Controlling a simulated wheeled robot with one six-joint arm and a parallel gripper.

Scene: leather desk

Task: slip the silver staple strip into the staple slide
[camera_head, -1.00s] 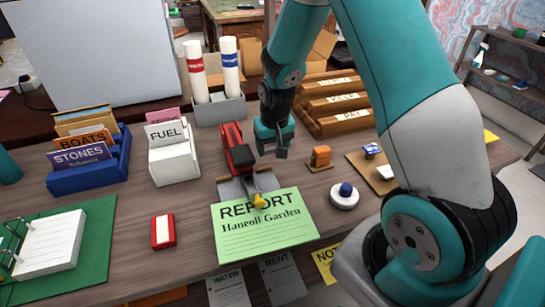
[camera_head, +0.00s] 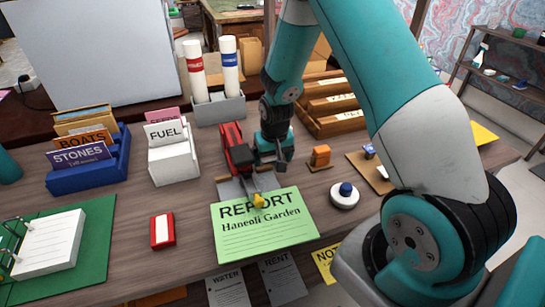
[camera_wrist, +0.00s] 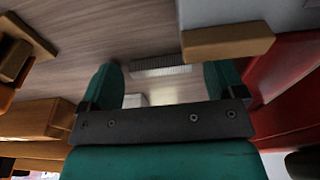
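The silver staple strip (camera_wrist: 160,70) shows in the wrist view as a short ribbed bar on the wood desk, in the gap between my fingertips. My gripper (camera_wrist: 163,84) is open, with a finger on each side of the strip and clearance at both ends. In the head view my gripper (camera_head: 276,160) is low, just right of the red stapler (camera_head: 236,150), and the strip is hidden. The stapler's red body (camera_wrist: 300,95) is at the right of the wrist view. A grey metal part (camera_head: 232,188) lies in front of it; I cannot tell whether this is the staple slide.
A green report sheet (camera_head: 262,228) lies in front. A white file box (camera_head: 174,160) is left and wooden trays (camera_head: 335,110) are behind.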

